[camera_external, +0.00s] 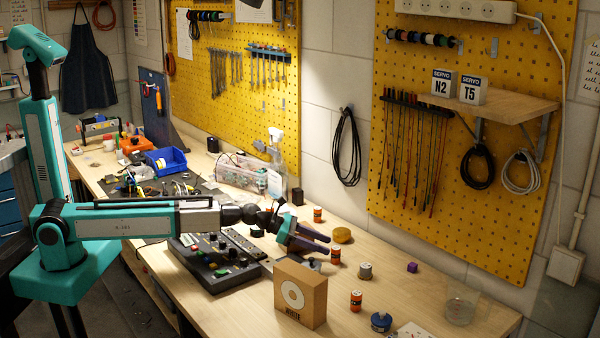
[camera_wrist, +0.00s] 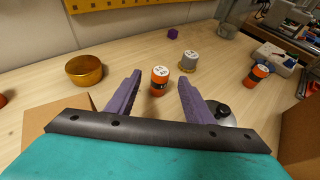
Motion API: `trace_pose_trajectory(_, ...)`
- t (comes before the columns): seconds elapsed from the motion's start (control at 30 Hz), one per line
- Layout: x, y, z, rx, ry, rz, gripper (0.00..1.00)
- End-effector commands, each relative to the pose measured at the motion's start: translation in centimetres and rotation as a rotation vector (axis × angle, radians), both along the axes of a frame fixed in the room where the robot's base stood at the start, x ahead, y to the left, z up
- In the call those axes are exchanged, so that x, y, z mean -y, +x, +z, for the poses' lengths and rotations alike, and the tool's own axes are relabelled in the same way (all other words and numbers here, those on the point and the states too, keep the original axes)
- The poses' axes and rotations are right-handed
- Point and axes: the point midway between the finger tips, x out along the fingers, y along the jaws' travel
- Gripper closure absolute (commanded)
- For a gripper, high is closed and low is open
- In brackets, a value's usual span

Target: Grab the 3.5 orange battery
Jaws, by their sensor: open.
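Three orange batteries with dark bands stand upright on the bench. One (camera_external: 335,256) is just beyond my fingertips, and in the wrist view this battery (camera_wrist: 160,80) appears centred between the two purple fingers, with a gap on each side. A second battery (camera_external: 317,214) stands farther back, and part of an orange thing shows at the wrist view's left edge. The third (camera_external: 356,300) stands nearer the front, at the right in the wrist view (camera_wrist: 258,76). Their labels are too small to read. My gripper (camera_external: 327,246), also in the wrist view (camera_wrist: 159,84), is open and empty.
A yellow round dish (camera_external: 342,236), a grey cylinder (camera_external: 365,271) and a small purple cube (camera_external: 412,267) stand around the batteries. A cardboard box (camera_external: 300,295) stands in front. The control panel (camera_external: 215,265) is left.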

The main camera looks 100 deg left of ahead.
Motion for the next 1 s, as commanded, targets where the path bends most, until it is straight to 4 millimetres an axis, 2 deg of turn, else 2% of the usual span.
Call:
trace_pose_trajectory(0.57,0.0,0.7,-0.2,0.000,-0.001,0.000,0.53)
trace_pose_trajectory(1.0,0.0,4.0,-1.3,0.000,-0.001,-0.001,0.53)
